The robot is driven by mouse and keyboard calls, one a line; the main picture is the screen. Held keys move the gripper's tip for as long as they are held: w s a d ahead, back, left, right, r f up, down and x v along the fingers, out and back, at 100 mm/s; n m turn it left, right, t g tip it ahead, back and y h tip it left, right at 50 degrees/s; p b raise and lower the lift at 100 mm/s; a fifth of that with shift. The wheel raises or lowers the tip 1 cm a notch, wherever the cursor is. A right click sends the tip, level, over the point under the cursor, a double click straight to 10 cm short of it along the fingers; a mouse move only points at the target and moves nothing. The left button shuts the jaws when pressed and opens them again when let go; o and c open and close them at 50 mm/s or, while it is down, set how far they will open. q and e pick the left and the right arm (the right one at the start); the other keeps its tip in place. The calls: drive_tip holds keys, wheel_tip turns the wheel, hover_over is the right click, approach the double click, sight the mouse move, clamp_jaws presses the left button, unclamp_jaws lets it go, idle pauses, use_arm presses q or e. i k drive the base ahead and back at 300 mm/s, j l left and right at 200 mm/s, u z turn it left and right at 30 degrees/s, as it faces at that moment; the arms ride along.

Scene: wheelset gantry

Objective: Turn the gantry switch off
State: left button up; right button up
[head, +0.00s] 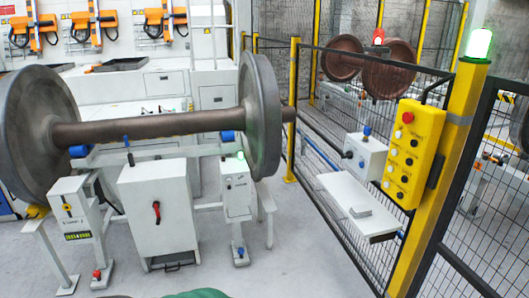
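A white cabinet (160,225) stands below the wheelset axle, left of centre in the head view. On its front is a red rotary switch handle (156,211), which looks roughly upright. A yellow control panel (412,150) with red and black buttons or knobs is fixed to a yellow post on the right. A small white box (364,157) with a blue-topped part and a dark knob is on the fence beside it. No label shows which of these is the gantry switch. Neither of my grippers is in view.
The wheelset (170,124) rests on white stands with large wheels at both ends. A white pedestal (236,188) with a green light stands right of the cabinet. A mesh fence (325,215) with a small shelf (352,196) runs along the right. Grey floor (290,265) is clear in front.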

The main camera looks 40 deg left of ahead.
sight(349, 154)
drive_tip(key=u, duration=0.7)
drive_tip(key=i+j, duration=0.65)
drive_tip(key=i+j+z, duration=0.15)
drive_tip(key=i+j, duration=1.15)
drive_tip(key=i+j+z, duration=0.15)
drive_tip(key=i+j, duration=0.5)
drive_tip(key=j, duration=0.15)
